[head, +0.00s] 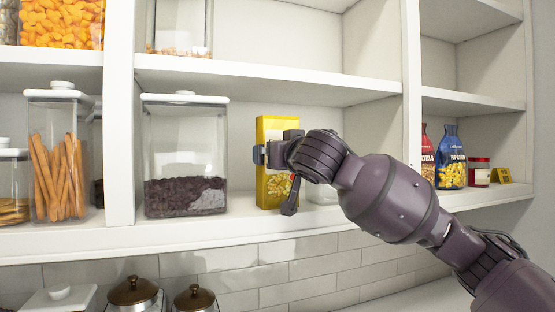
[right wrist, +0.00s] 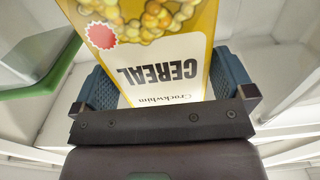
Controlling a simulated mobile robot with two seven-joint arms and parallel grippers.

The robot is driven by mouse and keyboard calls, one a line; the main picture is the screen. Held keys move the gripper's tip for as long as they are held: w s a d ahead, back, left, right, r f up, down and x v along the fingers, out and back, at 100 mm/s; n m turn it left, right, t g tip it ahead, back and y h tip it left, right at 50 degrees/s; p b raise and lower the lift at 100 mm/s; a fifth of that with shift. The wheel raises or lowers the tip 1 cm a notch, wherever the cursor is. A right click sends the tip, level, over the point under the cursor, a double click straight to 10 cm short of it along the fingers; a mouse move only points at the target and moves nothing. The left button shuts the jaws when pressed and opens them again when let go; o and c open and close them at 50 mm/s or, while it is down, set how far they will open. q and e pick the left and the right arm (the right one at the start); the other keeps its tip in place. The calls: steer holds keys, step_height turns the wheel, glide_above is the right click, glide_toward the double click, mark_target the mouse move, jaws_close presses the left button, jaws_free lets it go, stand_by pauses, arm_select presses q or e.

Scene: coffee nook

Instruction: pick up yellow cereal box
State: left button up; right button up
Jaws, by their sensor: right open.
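The yellow cereal box (head: 275,127) stands upright on the lower shelf in the head view, right of a large clear jar. My right gripper (head: 268,154) is in front of it and hides part of its middle. In the right wrist view the cereal box (right wrist: 178,50) fills the space between the blue finger pads of my right gripper (right wrist: 162,78), one pad on each side. The jaws are open around the box. Its printed front appears upside down there. My left gripper is not in view.
A large jar of dark contents (head: 185,155) stands close left of the box. A low clear container (head: 323,190) is partly hidden behind my arm. Blue (head: 451,158) and red bags stand farther right. Shelf boards lie above and below.

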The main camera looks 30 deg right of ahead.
steer(key=x, duration=0.3)
steer(key=shift+w, duration=0.1)
steer(key=c, duration=0.7)
